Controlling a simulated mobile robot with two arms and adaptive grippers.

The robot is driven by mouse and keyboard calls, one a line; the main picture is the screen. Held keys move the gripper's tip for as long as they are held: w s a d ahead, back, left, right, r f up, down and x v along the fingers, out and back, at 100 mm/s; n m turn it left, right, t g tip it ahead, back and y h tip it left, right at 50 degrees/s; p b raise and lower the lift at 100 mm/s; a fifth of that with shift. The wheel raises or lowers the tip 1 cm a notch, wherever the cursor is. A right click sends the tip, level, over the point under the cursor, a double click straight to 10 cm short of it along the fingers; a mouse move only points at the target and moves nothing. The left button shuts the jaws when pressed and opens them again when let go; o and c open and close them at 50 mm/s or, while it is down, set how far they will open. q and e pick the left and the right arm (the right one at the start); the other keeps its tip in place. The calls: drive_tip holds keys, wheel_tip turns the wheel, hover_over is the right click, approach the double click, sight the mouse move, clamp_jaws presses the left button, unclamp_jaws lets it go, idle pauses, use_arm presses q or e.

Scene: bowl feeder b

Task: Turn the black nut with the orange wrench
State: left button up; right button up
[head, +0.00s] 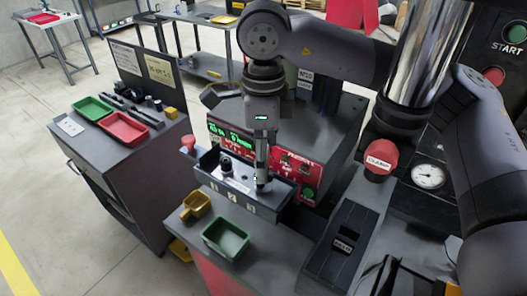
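My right gripper (262,182) hangs from the arm that comes in from the right. It points straight down over the dark tray (215,172) in front of the red control panel. Its fingers look narrow and close together from this side, so I cannot tell whether they are open, shut or holding something. A small black round part (226,165) stands in the tray, to the left of the gripper; I cannot tell if it is the black nut. I cannot make out an orange wrench. My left gripper is not in view.
A yellow container (195,205) and a green bin (226,238) sit on the front bench. The red panel (293,172) stands close behind the gripper. A left cabinet bears a green tray (92,108) and a red tray (123,128). A red clamp knob (379,158) and gauge (428,176) are at right.

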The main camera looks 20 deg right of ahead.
drive_tip(key=shift+f+b, duration=0.3)
drive_tip(key=shift+f, duration=0.05)
idle(0.5)
drive_tip(key=shift+f+m+b, duration=0.1)
drive_tip(key=shift+m+b, duration=0.2)
drive_tip(key=shift+m, duration=0.9)
drive_tip(key=shift+m+b, duration=0.5)
drive_tip(key=shift+b, duration=0.1)
drive_tip(key=shift+m, duration=0.6)
